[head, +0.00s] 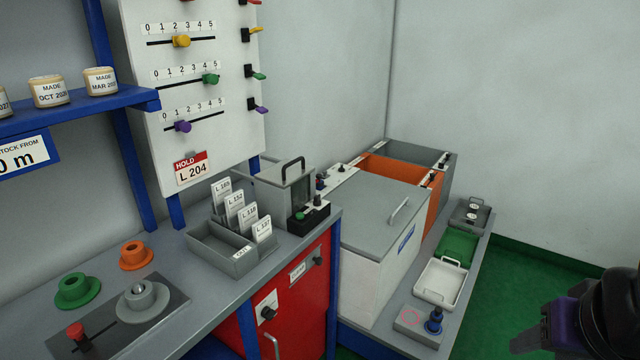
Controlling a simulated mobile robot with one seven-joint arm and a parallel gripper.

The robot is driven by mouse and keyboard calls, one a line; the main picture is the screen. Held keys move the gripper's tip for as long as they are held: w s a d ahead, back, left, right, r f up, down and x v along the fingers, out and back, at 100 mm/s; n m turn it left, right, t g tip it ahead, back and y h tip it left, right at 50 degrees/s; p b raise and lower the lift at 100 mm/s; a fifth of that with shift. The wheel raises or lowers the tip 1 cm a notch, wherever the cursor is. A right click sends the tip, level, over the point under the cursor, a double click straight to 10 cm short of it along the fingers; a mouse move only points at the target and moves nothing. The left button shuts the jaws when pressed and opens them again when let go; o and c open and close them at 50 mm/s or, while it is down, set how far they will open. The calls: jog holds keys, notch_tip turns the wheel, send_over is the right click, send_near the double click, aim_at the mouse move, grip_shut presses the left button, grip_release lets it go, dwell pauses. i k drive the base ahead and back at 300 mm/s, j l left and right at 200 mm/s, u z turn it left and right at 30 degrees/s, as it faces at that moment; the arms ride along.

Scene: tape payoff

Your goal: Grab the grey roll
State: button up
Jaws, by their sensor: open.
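No plain grey tape roll can be made out. The only grey round piece is a flanged hub (141,300) around a shiny knob, on a dark plate on the bench at the lower left. Cream rolls with "MADE" date labels (49,91) stand on the blue shelf at the upper left. My gripper (522,344) is at the lower right edge, dark with a purple part, and partly cut off by the frame. It is open, over the floor side, far to the right of the bench and the grey hub. I see nothing between its fingers.
A green flanged hub (78,291) and an orange one (136,255) lie near the grey hub. A grey card tray (222,251) and a lidded box (285,188) stand farther back. Grey, orange and white bins, with trays (440,282), line the right. Green floor is open at right.

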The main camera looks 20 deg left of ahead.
aim_at(131, 309)
jog(key=u, duration=2.3)
